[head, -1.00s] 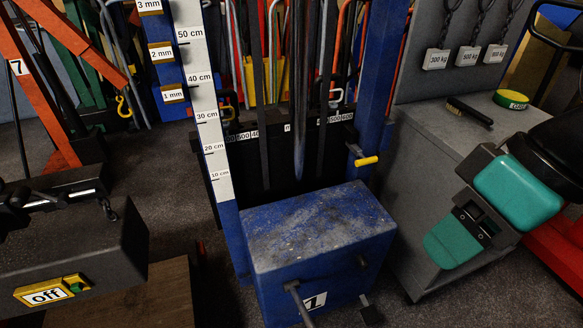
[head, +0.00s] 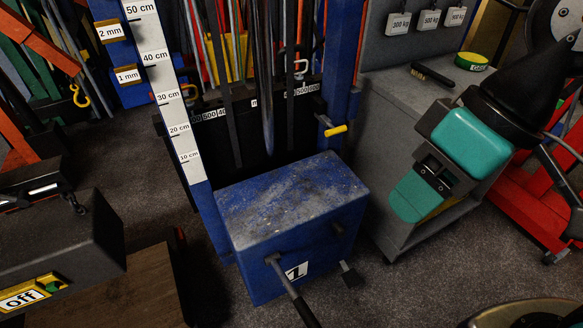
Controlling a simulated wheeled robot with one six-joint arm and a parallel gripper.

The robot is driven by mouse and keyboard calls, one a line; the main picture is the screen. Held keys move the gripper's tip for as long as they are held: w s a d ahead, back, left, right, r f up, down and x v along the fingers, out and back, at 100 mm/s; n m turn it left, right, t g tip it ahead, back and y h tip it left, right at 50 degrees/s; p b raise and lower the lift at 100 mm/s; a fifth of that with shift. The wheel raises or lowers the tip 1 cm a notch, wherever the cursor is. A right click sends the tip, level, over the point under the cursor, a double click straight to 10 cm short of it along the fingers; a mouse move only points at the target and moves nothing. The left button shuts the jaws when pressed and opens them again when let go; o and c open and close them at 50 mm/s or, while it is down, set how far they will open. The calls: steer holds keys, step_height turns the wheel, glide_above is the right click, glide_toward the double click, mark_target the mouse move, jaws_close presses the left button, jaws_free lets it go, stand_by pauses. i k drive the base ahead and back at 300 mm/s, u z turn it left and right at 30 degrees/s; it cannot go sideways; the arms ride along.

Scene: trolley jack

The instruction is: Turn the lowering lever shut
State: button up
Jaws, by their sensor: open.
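A short lever with a yellow grip (head: 335,131) sticks out to the right from the blue post above a blue box unit (head: 290,200) marked 1. A dark bar lever (head: 291,288) slants down from the unit's front, and a small dark pedal (head: 351,274) is at its lower right. I cannot tell for sure which is the lowering lever. My gripper (head: 414,200), teal and grey, is at the right in front of the grey cabinet, apart from all these levers. It is open and seems empty; its fingertips are hard to make out.
The grey cabinet (head: 372,165) bears a brush (head: 432,75) and a green-yellow tin (head: 472,61). Red wheeled equipment (head: 535,205) stands at the right. A dark box with an off sign (head: 30,295) is at the lower left. Floor (head: 425,280) is clear right of the blue unit.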

mark_target(340, 231)
steer(key=z, duration=1.35)
steer(key=k, duration=0.45)
steer(key=u, duration=0.8)
steer(key=k, duration=0.5)
steer(key=z, duration=1)
steer(key=k, duration=0.8)
steer(key=z, duration=0.25)
steer(key=i, duration=1.15)
steer(key=u, duration=0.8)
steer(key=i, duration=0.45)
steer(key=u, duration=0.2)
